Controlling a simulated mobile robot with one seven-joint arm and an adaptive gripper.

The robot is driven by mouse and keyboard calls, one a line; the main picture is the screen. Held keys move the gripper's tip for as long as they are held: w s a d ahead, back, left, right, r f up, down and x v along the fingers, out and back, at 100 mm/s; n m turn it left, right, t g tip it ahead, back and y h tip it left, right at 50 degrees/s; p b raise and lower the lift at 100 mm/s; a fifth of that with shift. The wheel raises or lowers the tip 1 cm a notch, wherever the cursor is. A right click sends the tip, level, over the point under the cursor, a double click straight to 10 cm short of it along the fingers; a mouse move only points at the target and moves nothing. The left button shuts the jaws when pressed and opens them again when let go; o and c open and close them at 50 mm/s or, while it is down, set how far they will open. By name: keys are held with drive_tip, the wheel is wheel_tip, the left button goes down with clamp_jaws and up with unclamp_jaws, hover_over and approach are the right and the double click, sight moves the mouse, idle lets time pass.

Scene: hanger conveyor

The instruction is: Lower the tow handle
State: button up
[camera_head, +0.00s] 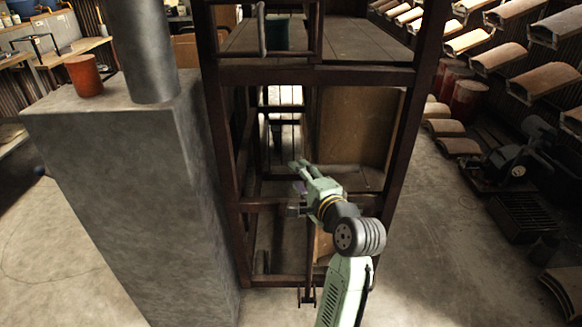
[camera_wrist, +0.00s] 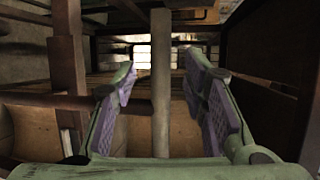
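In the wrist view an upright grey-brown bar (camera_wrist: 161,85), which looks like the tow handle, stands between the two fingers of my gripper (camera_wrist: 158,85). The fingers have purple pads and are spread wide, with a visible gap on each side of the bar. The bar's lower end is hidden behind the gripper body. In the head view my green gripper (camera_head: 298,167) is at the front of the dark brown metal frame (camera_head: 315,76). The handle is not clearly distinguishable there. A small dark bracket (camera_head: 308,296) shows low at the frame's front.
A grey block (camera_head: 110,150) with a thick pipe (camera_head: 147,50) and an orange pot (camera_head: 84,76) stands close on the left. Racks of curved tiles (camera_head: 540,82) and dark machinery (camera_head: 530,150) are on the right.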

drive_tip(key=shift+p+x, duration=0.3)
drive_tip(key=shift+x, duration=2.4)
drive_tip(key=shift+c, duration=0.5)
clamp_jaws()
